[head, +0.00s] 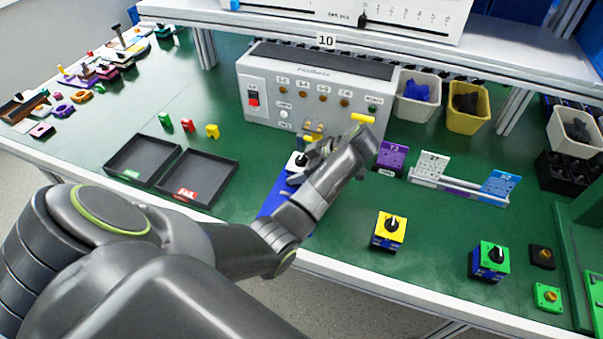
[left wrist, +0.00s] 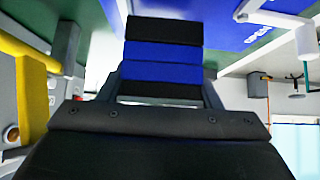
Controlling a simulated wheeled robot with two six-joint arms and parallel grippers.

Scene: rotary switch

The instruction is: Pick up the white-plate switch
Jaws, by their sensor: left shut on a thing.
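The white-plate switch (head: 297,161), with a black knob on its white top, is at the front of the grey test box, above the blue mat (head: 272,203). My left gripper (head: 312,155) is shut on it, and the gripper and wrist cover part of it. In the left wrist view, a block with black and blue bands (left wrist: 164,50), which looks like the switch body, is in front of the gripper. Whether the switch clears the mat is hard to tell. My right gripper is not in view.
The grey test box (head: 262,108) stands behind the gripper, with a yellow handle (head: 362,118) close by. Two black trays (head: 143,160) lie left. A yellow switch (head: 390,228) and a green switch (head: 491,260) stand right, behind them a card rack (head: 455,188). Green table is free between.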

